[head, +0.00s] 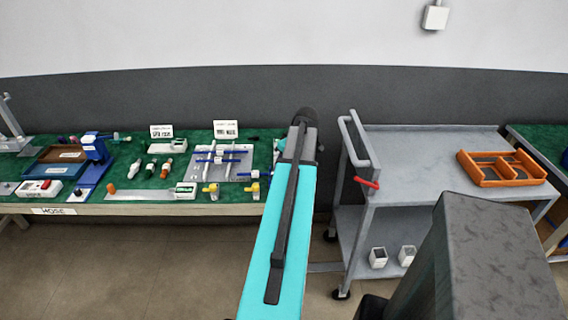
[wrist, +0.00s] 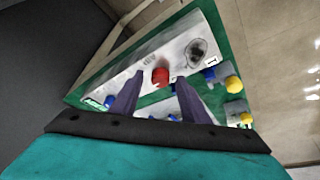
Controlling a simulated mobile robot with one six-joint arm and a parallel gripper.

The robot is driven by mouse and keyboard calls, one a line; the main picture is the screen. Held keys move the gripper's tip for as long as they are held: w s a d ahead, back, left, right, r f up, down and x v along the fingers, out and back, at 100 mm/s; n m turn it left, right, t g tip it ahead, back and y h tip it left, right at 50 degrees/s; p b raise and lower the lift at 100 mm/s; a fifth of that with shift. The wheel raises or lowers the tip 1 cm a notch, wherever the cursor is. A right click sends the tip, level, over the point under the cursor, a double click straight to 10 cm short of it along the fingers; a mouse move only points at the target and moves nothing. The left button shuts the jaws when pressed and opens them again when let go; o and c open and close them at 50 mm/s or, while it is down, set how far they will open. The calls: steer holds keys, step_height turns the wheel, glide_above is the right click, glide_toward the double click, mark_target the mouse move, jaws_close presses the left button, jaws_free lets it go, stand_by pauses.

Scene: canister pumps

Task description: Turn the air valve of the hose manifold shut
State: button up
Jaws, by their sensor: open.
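The hose manifold appears to be the grey plate (head: 238,172) with blue and white pipes on the green bench at left in the head view. In the wrist view, a red knob (wrist: 160,75) stands on a pale plate (wrist: 140,80), and I cannot tell whether it is the air valve. My gripper (wrist: 160,82) is open, with its two purple fingers apart. The red knob shows between the fingertips, and I cannot tell how far beyond them it is. In the head view my arm hides the gripper and part of the bench.
Yellow knobs (wrist: 233,84) and blue fittings (wrist: 209,74) are near the plate. The green bench (head: 130,185) holds a blue press (head: 96,150) and several small parts. A grey cart (head: 420,150) with an orange tray (head: 500,168) stands right of the bench.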

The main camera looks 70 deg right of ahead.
steer(key=shift+r, duration=0.1)
steer(key=b+v, duration=0.2)
steer(key=v, duration=1.1)
steer(key=shift+s+r, duration=0.2)
steer(key=shift+s, duration=0.05)
stand_by(0.6)
